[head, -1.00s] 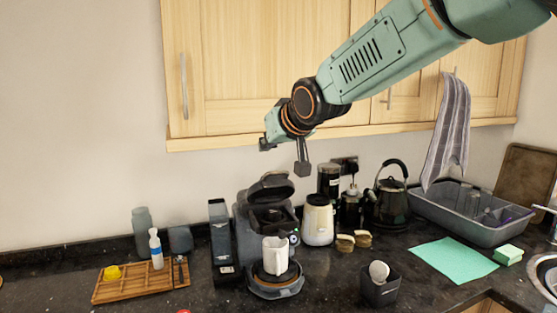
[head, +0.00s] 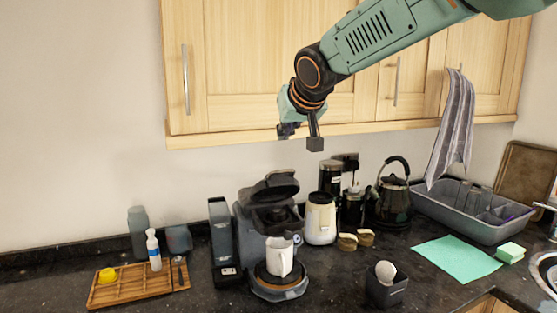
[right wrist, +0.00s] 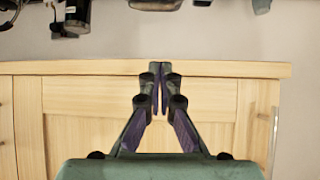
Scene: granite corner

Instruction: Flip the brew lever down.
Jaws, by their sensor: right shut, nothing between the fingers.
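The dark coffee machine (head: 257,228) stands on the counter in the head view. Its top part, with the lever (head: 275,187), is raised and tilted up. A white cup (head: 279,257) stands on its round drip base (head: 279,285). My right gripper (head: 315,144) hangs in the air in front of the cupboards, above and to the right of the machine, apart from it. In the right wrist view its fingers (right wrist: 160,70) are together and hold nothing. My left gripper is in no view.
A cream jar (head: 320,219) stands close to the machine's right, with a black kettle (head: 392,195) farther right. A wooden tray (head: 130,290) lies at left and a dark bin (head: 386,290) at front right. Cupboards (head: 250,65) hang above the counter.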

